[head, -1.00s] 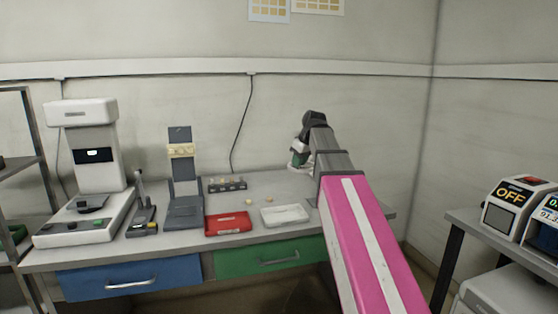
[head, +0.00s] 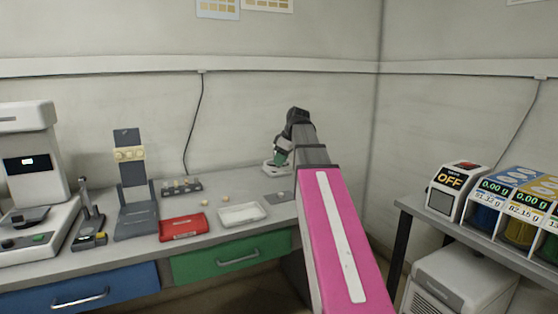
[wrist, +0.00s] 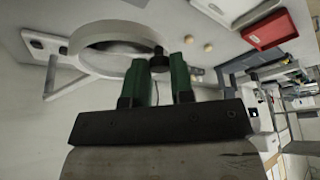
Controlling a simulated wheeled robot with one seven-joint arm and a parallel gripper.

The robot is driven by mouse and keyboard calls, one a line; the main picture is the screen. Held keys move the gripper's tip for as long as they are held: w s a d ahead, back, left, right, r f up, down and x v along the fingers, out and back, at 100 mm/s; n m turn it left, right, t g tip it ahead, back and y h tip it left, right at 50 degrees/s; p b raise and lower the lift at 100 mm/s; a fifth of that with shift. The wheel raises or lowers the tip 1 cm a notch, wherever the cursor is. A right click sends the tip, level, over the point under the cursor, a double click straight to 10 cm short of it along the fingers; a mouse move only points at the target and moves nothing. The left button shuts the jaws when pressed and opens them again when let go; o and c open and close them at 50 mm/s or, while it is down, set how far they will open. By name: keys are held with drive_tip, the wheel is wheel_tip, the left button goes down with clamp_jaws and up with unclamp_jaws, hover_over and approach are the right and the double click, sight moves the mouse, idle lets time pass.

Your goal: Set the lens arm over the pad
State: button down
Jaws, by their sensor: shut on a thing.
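The lens arm carries a round pale lens ring (wrist: 88,38) with a dark knob (wrist: 158,60) at its edge, seen close in the wrist view. My gripper (wrist: 160,72) has its green fingers on either side of this knob and is shut on it. In the head view my gripper (head: 281,158) is at the back right of the bench, over the lens stand's white base (head: 270,168). My own arm hides part of the stand. A flat grey plate (head: 279,197) lies in front of it; I cannot tell whether this is the pad.
A white tray (head: 242,215) and a red tray (head: 183,228) lie on the bench, left of my arm. A small dark rack (head: 180,188) stands behind them. Two small pale pieces lie between. A side table (head: 412,207) with machines stands to the right.

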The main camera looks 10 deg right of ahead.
drive_tip(key=c, duration=1)
unclamp_jaws()
drive_tip(key=v, duration=1)
drive_tip(key=shift+d+r, duration=0.1)
drive_tip(key=shift+r, duration=0.25)
drive_tip(key=shift+s, duration=0.1)
